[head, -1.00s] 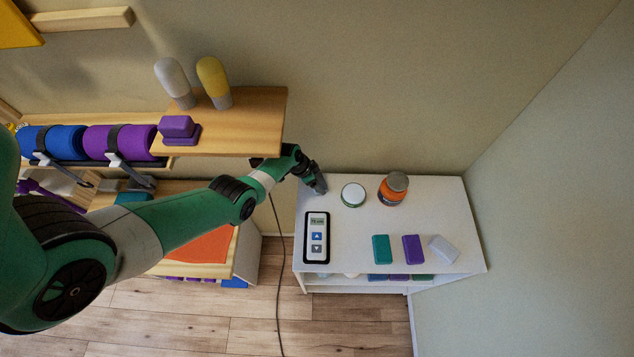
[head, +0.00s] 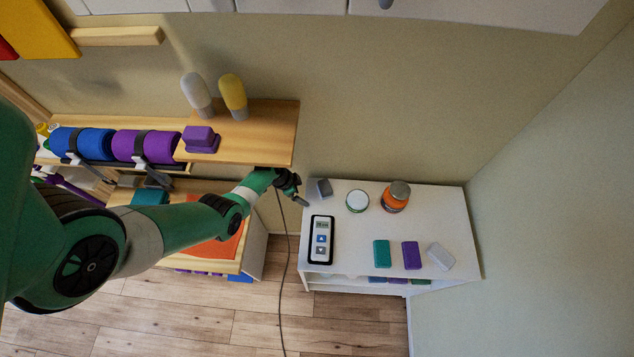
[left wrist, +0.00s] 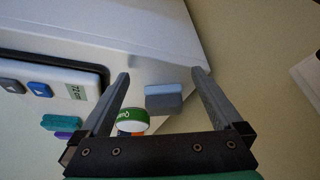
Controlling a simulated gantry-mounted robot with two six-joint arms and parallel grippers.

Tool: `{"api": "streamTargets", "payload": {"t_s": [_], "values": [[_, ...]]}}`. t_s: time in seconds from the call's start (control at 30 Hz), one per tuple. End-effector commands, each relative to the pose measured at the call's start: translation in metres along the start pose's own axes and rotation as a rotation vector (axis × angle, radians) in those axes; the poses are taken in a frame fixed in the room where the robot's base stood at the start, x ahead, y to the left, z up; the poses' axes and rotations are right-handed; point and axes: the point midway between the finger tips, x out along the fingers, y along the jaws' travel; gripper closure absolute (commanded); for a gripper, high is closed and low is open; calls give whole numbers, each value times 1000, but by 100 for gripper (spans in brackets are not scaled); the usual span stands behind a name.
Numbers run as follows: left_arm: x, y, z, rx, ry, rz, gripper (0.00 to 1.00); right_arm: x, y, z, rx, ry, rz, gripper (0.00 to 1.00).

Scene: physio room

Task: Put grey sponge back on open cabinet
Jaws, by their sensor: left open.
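A small grey sponge (head: 324,187) rests on the white top of the open-fronted cabinet (head: 345,254), near its back left corner. The left wrist view also shows the grey sponge (left wrist: 163,102), with a paler blue-grey upper part, and the cabinet top (left wrist: 150,50). My left gripper (head: 303,197) is just left of the sponge in the head view. In the left wrist view my left gripper (left wrist: 160,73) is open, its fingers apart on either side of the sponge's outline, with a visible gap to it. My right gripper does not show.
On the cabinet top are a black-framed controller (head: 320,240), a white-lidded green tin (head: 357,201), an orange jar (head: 395,197), and teal (head: 381,254), purple (head: 411,255) and pale grey (head: 441,256) blocks. A wooden shelf (head: 265,130) is above my left forearm. White units (head: 440,12) hang overhead.

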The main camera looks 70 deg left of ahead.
Motion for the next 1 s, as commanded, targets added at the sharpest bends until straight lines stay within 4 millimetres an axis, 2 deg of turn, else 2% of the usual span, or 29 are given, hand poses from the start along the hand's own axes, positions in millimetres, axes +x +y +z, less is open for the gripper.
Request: {"api": "streamTargets", "payload": {"t_s": [0.03,0.1,0.23,0.87,1.0], "values": [[-8,0,10,-5,-1,-1,0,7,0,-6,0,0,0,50],[-11,0,21,-4,-1,0,0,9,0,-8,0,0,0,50],[-14,0,32,-2,0,0,0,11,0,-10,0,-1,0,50],[-13,0,34,1,0,0,0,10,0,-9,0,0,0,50],[-17,7,37,2,2,-3,0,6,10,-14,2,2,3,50]]}}
